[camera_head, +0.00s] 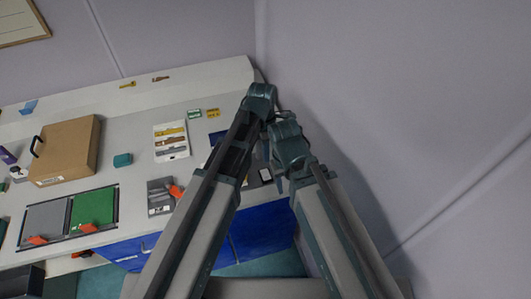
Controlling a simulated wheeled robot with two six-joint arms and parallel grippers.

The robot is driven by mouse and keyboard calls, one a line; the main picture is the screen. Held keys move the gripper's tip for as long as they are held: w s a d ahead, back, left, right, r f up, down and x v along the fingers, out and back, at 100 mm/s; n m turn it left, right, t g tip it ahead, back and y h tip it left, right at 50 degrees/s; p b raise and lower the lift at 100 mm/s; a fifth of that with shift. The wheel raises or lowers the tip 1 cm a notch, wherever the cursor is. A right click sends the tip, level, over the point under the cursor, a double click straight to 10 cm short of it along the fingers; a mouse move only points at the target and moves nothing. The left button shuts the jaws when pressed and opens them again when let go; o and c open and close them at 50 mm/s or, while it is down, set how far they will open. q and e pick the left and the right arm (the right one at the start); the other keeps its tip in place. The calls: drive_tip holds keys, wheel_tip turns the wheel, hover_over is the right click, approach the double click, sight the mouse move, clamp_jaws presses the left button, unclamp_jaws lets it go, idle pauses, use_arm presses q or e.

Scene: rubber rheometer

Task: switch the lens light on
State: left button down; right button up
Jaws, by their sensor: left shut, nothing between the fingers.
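I cannot make out the lens light or its switch; my two arms cover the right end of the bench (120,170). My left gripper (268,117) is at the far end of the left arm, partly hidden among dark links near the bench's right end. It is shut and empty. My right arm reaches up beside it, close to the wall, and its fingers cannot be made out. A small dark item with a pale square (265,175) shows between the arms; I cannot tell what it is.
Blue drawers (262,230) are below. A bare wall (400,110) stands close on the right.

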sight(267, 177)
use_arm(q)
drive_tip(key=f+b, duration=0.2)
drive_tip(key=f, duration=0.1)
drive_tip(key=f+b, duration=0.3)
drive_tip(key=s+f+b, duration=0.1)
drive_tip(key=f+b, duration=0.1)
drive_tip(key=shift+d+f+b, duration=0.2)
drive_tip(key=shift+f+b, duration=0.15)
drive_tip(key=shift+f, duration=0.05)
drive_tip(key=shift+s, duration=0.1)
drive_tip(key=shift+s+f+t, duration=0.2)
drive_tip(key=shift+f+t, duration=0.1)
drive_tip(key=shift+r, duration=0.1)
drive_tip(key=shift+w, duration=0.25)
drive_tip(key=shift+w+a+r, duration=0.2)
drive_tip(key=shift+w+r, duration=0.05)
drive_tip(key=shift+w, duration=0.35)
drive_tip(key=shift+r, duration=0.1)
